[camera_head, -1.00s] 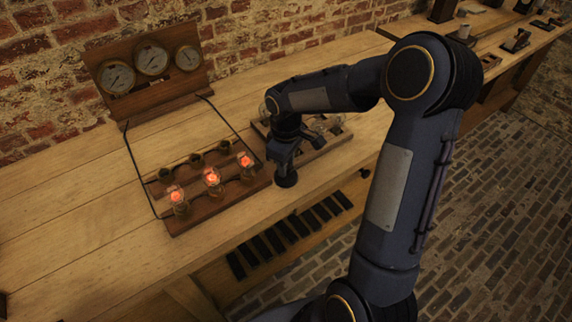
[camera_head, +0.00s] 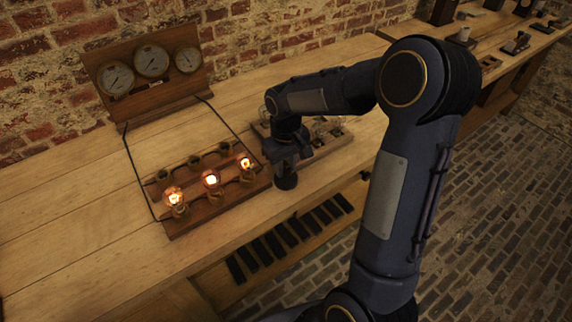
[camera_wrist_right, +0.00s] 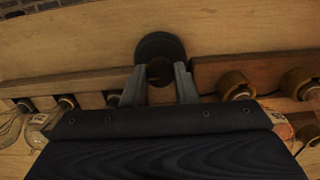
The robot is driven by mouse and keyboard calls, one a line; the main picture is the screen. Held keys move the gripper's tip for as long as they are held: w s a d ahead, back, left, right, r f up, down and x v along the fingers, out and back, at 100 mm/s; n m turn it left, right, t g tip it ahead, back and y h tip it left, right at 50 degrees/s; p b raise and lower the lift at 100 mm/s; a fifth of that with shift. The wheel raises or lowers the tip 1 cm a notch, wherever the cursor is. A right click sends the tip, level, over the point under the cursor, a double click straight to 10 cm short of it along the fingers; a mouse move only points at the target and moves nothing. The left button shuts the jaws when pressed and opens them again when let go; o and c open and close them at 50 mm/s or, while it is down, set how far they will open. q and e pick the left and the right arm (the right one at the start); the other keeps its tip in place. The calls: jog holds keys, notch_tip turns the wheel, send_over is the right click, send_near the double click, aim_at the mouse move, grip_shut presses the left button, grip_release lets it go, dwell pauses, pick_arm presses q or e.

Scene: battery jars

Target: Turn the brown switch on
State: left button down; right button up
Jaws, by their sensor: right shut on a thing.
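The switch has a dark round base (camera_head: 286,182) on the bench's front edge, to the right of the lamp board. In the right wrist view its brown knob (camera_wrist_right: 159,72) sits between the two fingers, in front of the dark round base. My right gripper (camera_head: 287,163) points down over the switch and is shut on the knob. It also shows in the wrist view (camera_wrist_right: 159,88). The knob is hidden by the gripper in the head view. My left gripper is not in view.
Glowing bulbs (camera_head: 211,181) stand on a wooden board (camera_head: 215,216) left of the switch. A gauge panel (camera_head: 150,100) stands behind, wired to it. A second rack (camera_head: 330,145) with glass jars lies right of the gripper. The left bench is clear.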

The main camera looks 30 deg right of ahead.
aim_at(286, 168)
jog(key=o, duration=1)
jog(key=shift+r, duration=0.15)
notch_tip(286, 168, up, 8)
jog(key=shift+f, duration=0.25)
